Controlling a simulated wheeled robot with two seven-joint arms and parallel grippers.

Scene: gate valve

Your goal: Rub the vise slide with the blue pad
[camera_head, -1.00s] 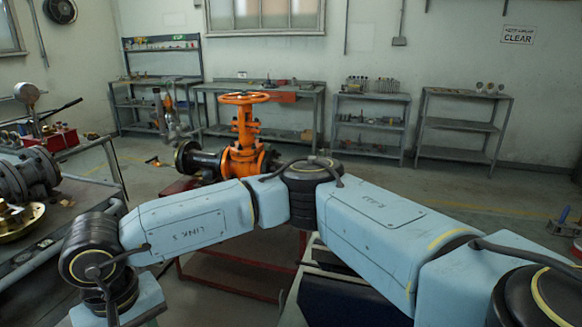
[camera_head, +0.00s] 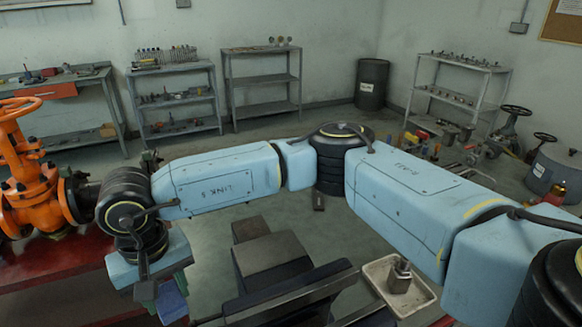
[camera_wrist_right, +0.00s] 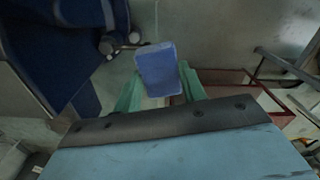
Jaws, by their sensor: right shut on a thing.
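The blue pad (camera_wrist_right: 157,68) is held between the green fingers of my right gripper (camera_wrist_right: 160,88) in the right wrist view. In the head view the pad (camera_head: 173,305) shows partly below my right gripper (camera_head: 162,294), at the lower left. A dark grey vise (camera_head: 270,258) stands at the lower middle, to the right of the gripper; which part is its slide is hard to tell. A clear gap shows between pad and vise. My left gripper is not in view.
An orange gate valve (camera_head: 32,180) stands on a red bench (camera_head: 50,262) at the left. A pale tray (camera_head: 425,298) with a metal part (camera_head: 399,277) lies right of the vise. Shelves (camera_head: 262,85) line the back wall. My right arm crosses the middle.

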